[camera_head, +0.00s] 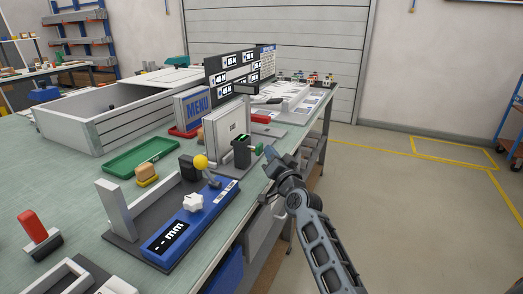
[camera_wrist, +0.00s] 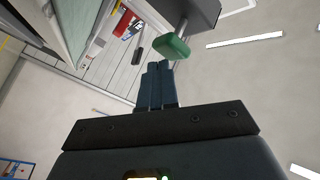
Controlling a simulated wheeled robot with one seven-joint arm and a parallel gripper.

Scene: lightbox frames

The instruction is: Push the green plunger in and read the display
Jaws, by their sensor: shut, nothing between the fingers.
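The green plunger (camera_wrist: 172,48) is a rounded green knob on a thin grey rod coming out of a dark grey block (camera_wrist: 190,14) in the wrist view. My gripper (camera_head: 271,158) is shut and empty, just right of the plunger beyond the table edge. In the wrist view its fingertips (camera_wrist: 160,66) are close to the knob; I cannot tell whether they touch. A display (camera_head: 165,239) on a blue bar reads "-- mm".
A pale panel (camera_head: 225,124) stands behind the dark block. A green tray (camera_head: 141,155) and a large grey crate (camera_head: 95,138) lie left. The floor at right is free.

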